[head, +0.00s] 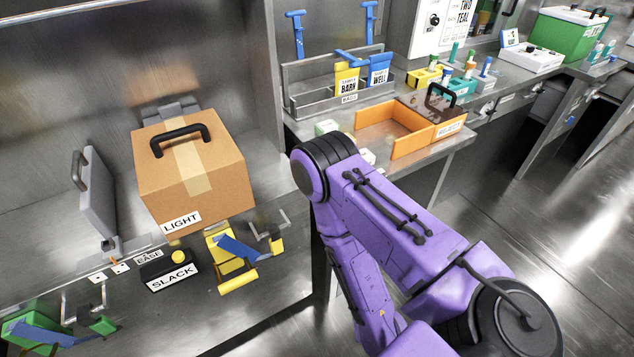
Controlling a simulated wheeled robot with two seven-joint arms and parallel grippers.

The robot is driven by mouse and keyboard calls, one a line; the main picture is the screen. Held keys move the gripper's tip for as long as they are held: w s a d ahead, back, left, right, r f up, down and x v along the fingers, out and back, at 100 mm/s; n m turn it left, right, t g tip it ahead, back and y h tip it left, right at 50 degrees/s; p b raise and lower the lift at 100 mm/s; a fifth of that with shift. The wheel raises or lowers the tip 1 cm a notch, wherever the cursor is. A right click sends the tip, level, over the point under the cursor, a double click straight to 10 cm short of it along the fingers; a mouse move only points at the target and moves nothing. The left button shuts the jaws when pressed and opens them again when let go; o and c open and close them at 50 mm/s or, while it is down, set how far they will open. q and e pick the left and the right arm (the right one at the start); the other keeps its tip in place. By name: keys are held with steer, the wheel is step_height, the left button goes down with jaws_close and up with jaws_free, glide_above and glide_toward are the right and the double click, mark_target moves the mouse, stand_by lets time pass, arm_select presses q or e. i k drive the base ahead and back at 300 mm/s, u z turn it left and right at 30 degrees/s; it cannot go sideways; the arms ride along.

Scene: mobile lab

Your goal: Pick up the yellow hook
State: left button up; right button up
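A yellow hook (237,281) is at the front of the metal counter, below and to the right of the cardboard box. No other gripper of mine shows.
A cardboard box (217,187) labelled LIGHT stands on the counter behind the hook. A black SLACK box (168,268) with a yellow button is to its left. A green hook-like part (30,326) is at lower left. An orange tray (378,117) is on the right counter.

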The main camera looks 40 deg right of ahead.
mark_target(275, 243)
steer(key=z, duration=0.75)
steer(key=k, duration=1.3)
steer(key=z, duration=0.8)
steer(key=i, duration=1.35)
steer(key=u, duration=0.25)
